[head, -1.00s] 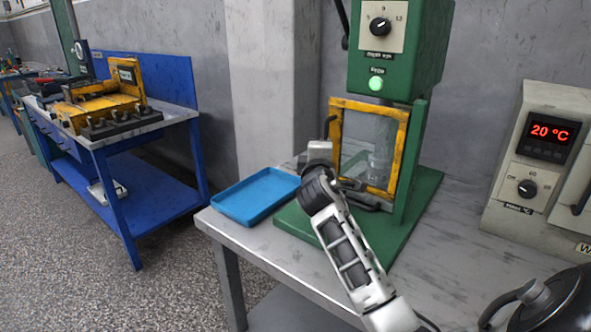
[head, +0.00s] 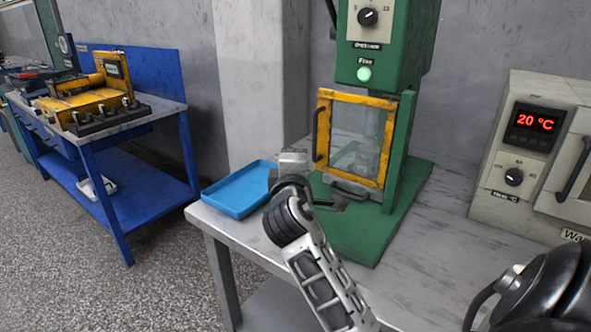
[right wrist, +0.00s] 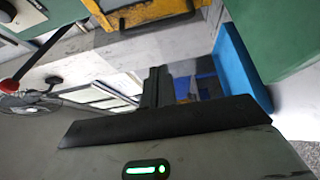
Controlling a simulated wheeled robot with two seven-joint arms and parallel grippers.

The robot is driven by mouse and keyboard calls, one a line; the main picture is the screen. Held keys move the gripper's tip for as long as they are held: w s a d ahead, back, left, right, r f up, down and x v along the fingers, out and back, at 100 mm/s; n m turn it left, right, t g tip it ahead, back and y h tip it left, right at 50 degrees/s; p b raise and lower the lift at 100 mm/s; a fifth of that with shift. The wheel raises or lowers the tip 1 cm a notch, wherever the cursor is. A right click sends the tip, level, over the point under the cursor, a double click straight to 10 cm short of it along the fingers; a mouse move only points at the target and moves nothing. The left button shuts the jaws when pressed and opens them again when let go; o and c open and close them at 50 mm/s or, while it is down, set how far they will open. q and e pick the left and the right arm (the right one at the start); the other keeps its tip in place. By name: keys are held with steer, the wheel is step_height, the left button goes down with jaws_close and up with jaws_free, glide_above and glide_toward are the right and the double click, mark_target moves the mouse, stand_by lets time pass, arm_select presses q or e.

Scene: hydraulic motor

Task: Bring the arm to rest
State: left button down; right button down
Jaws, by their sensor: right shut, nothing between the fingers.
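My right arm reaches up from the bottom of the head view. Its gripper (head: 328,204) is partly hidden by the wrist and sits over the press base, left of and in front of the yellow-framed door. The dark fingers are together and empty in the right wrist view (right wrist: 155,86). My left gripper is not in view. The green press (head: 392,45) has its yellow-framed door (head: 386,150) closed across the front, with a lit green lamp above.
A blue tray (head: 232,203) lies on the grey bench (head: 420,250), close to my right wrist. A heater reading 20 °C (head: 535,123) stands at the right. A blue workbench (head: 187,130) with yellow equipment stands at the left. Bare bench lies right of the press base.

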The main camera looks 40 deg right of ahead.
steer(key=shift+v, duration=1.8)
